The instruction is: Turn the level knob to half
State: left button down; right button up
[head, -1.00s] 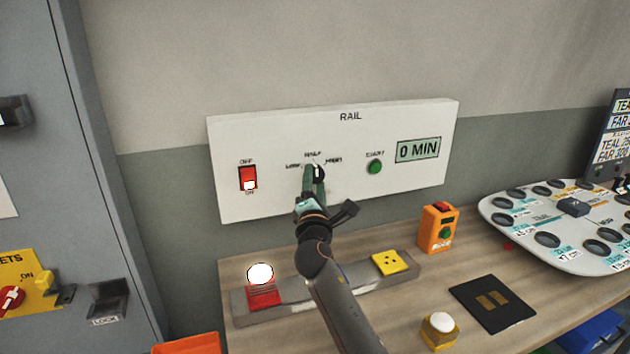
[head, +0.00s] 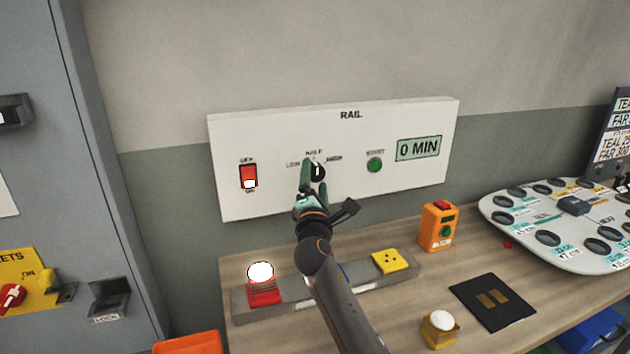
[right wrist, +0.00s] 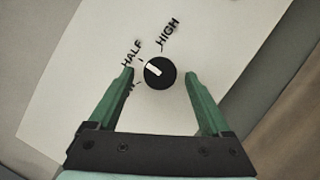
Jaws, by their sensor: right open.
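The level knob (head: 318,171) is a round black knob with a white pointer mark on the white RAIL panel. In the head view the mark stands nearly upright, toward the HALF label. It also shows in the right wrist view (right wrist: 160,73), where the mark points up-left, roughly at the tick by HALF (right wrist: 132,52). My right gripper (right wrist: 158,72) is open, its green fingers on either side of the knob with a gap on both sides. The LOW label is partly hidden by a finger in the wrist view. My left gripper is out of view.
The panel also carries a lit red rocker switch (head: 248,177), a green START button (head: 375,165) and a display (head: 418,149) reading 0 MIN. Below, the bench holds a grey bar (head: 340,281), an orange button box (head: 438,227) and a black plate (head: 492,303).

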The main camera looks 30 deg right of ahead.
jog(key=shift+s, duration=0.1)
jog(key=b+v, duration=0.1)
jog(key=v, duration=1.1)
jog(key=shift+s+a+b, duration=0.15)
jog(key=shift+b, duration=0.15)
jog(key=shift+f, duration=0.1)
